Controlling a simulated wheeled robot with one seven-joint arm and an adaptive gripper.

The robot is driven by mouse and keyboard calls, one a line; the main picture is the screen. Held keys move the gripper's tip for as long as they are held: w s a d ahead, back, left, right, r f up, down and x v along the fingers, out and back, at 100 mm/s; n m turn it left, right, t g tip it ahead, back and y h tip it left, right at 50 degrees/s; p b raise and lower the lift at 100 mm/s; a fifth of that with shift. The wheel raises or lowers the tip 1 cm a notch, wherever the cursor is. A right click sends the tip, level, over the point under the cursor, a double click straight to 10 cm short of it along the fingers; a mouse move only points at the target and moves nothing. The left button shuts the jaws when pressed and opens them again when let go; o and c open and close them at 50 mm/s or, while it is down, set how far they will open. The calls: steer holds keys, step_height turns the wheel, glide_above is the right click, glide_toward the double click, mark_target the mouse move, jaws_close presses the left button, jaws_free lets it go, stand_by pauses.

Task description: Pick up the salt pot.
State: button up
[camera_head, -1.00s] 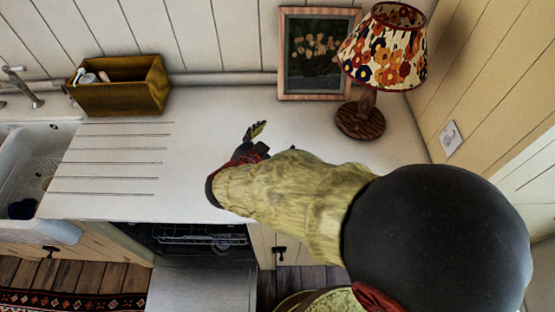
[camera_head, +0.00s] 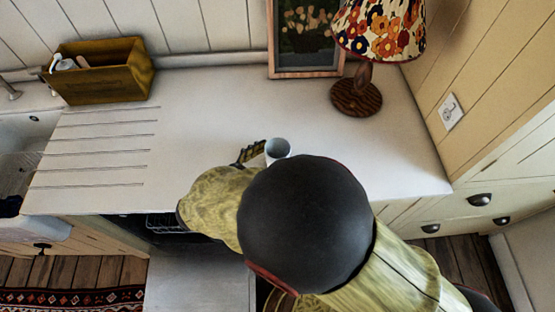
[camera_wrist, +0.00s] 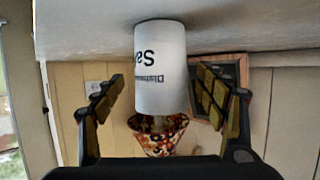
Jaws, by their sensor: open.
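The salt pot is a white cylinder with dark lettering. In the head view the salt pot (camera_head: 279,149) stands on the white worktop, its lower part hidden by my arm. My gripper (camera_head: 252,153) is just left of it there, with only part of its fingers showing. In the wrist view, which is upside down, the salt pot (camera_wrist: 160,65) appears between the two spread fingers of my gripper (camera_wrist: 160,88). Gaps show on both sides of the pot, so the fingers do not grip it.
A patterned lamp (camera_head: 357,97) and a framed picture (camera_head: 306,72) stand at the back of the worktop (camera_head: 205,110). A wooden box (camera_head: 105,84) is at the back left, near the sink (camera_head: 22,150). The worktop around the pot is clear.

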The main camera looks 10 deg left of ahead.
steer(key=b+x, duration=0.2)
steer(key=x, duration=0.5)
steer(key=shift+a+f+b, duration=0.1)
steer(key=shift+f+b, duration=0.05)
steer(key=shift+b, duration=0.15)
steer(key=shift+c, duration=0.5)
steer(key=c, duration=1.3)
steer(key=shift+c, duration=0.4)
